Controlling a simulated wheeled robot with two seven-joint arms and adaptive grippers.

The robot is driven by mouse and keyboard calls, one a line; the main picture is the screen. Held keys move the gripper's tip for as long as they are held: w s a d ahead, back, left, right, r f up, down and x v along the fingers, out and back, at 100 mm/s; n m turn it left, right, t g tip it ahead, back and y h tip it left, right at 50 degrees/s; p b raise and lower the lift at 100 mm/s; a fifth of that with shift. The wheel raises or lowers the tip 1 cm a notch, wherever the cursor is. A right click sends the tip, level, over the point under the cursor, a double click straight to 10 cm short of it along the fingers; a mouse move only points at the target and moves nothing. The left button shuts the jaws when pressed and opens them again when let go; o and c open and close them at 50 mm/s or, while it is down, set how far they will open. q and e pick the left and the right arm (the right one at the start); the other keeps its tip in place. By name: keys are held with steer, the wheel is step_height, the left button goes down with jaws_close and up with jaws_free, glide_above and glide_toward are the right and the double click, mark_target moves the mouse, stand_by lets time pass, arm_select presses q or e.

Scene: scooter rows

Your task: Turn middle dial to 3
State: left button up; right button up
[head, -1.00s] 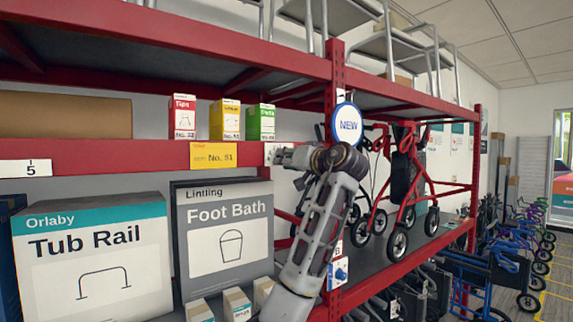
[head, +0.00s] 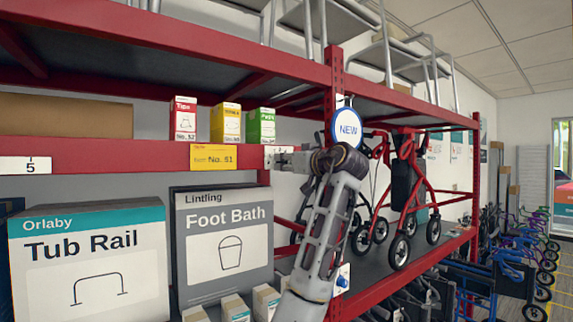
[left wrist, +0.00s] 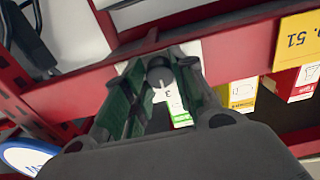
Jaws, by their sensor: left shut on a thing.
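A grey round dial (left wrist: 160,72) on a white plate (left wrist: 190,48) sits on the red shelf beam, between the fingers of my left gripper (left wrist: 157,85) in the left wrist view. The fingers are closed on the dial from both sides. A small dark mark like a 3 shows on the white below the dial; the rest of the scale is hidden by the fingers. In the head view my left gripper (head: 284,158) is at the white plate (head: 270,150), beside the yellow No. 51 label, and covers the dial. My right gripper is not in view.
A blue knob (head: 342,281) on a white plate is lower on the red post. A hanging NEW sign (head: 347,128) is close to my wrist. Small boxes (head: 225,122) stand above the beam; a Foot Bath box (head: 224,245) and a Tub Rail box (head: 88,262) are below it.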

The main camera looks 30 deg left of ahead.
arm_select(q)
steer(key=o, duration=1)
steer(key=shift+o, duration=0.2)
steer(key=shift+d, duration=0.15)
steer(key=v, duration=1.1)
steer(key=shift+s+d, duration=0.15)
steer(key=shift+d, duration=0.15)
steer(key=shift+f, duration=0.1)
